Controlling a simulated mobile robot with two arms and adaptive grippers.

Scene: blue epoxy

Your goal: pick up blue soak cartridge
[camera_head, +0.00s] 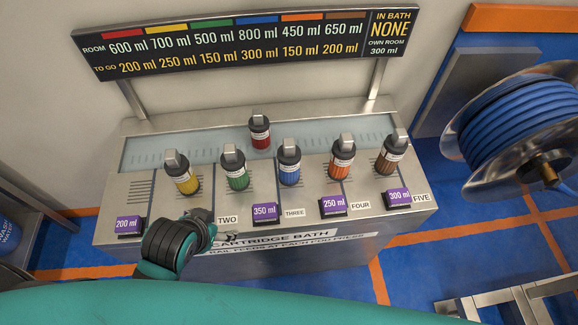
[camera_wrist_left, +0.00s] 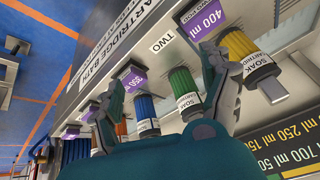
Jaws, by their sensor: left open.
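The blue soak cartridge (camera_head: 289,167) stands upright in the front row of the cartridge bath (camera_head: 290,240), between the green cartridge (camera_head: 235,172) and the orange cartridge (camera_head: 341,160). In the left wrist view, the blue cartridge (camera_wrist_left: 146,115) shows between my fingers, nearer the left one. My left gripper (camera_head: 222,237) is open and empty at the bath's front edge near label TWO, in front and to the left of the blue cartridge. In the wrist view its fingers (camera_wrist_left: 160,72) spread apart with the green cartridge (camera_wrist_left: 185,90) also between them. My right gripper is not in view.
A yellow cartridge (camera_head: 182,177) stands at the row's left, a brown one (camera_head: 391,157) at its right, and a red one (camera_head: 260,132) behind. Purple displays (camera_head: 265,213) line the front edge. A sign (camera_head: 250,42) rises behind. A blue hose reel (camera_head: 520,125) is at right.

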